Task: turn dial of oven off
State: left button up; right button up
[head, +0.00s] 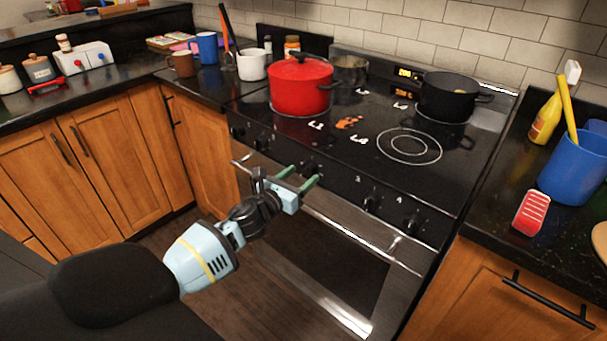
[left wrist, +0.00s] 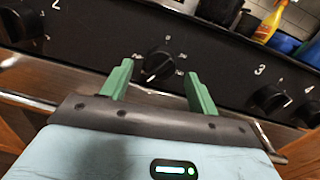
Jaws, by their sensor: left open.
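The oven (head: 330,225) has a black front panel with a row of dark dials. In the left wrist view a dial (left wrist: 158,64) with small markings around it sits between my fingertips as seen, on the panel between the numbers 2 and 3. The same dial (head: 311,168) shows in the head view just beyond the fingertips. My left gripper (head: 300,178) is open, its green fingers (left wrist: 158,88) pointing at the panel. I cannot tell whether they touch the dial. The dial's pointer setting is too small to read surely. My right gripper is out of view.
Other dials (head: 372,199) line the panel on both sides. A metal handle bar (head: 345,232) crosses below it. A red pot (head: 300,86) and a black pot (head: 447,97) stand on the cooktop.

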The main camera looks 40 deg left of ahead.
pick_arm(q)
jog(key=shift+w, duration=0.9)
jog(key=c, duration=1)
jog(key=shift+o, duration=0.2)
